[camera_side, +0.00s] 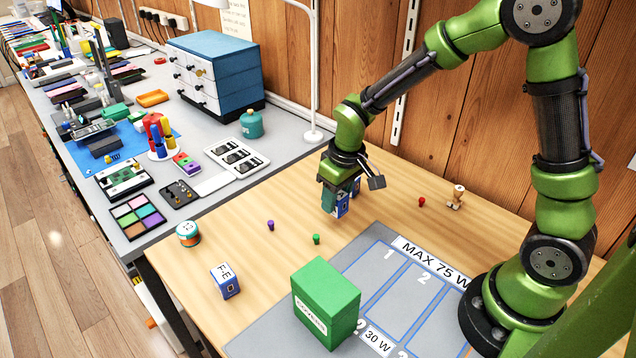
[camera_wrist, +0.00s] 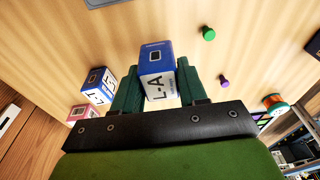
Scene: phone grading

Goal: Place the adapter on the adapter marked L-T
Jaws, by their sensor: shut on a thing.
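My gripper (camera_wrist: 157,85) is shut on a blue and white adapter marked L-A (camera_wrist: 158,60), held between its green fingers. In the side view, my gripper (camera_side: 336,204) is above the wooden table, partly covering a blue and white adapter (camera_side: 341,209). In the wrist view, another blue and white adapter (camera_wrist: 97,84) is just left of the fingers, apart from the held one. Its letters look like L-T but are hard to read. A pink and white block (camera_wrist: 83,112) is close beside it. I cannot tell whether those two touch or are stacked.
An adapter marked FE (camera_side: 225,281) and a green box (camera_side: 326,303) stand nearer the front. A grey numbered mat (camera_side: 390,285) lies at right.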

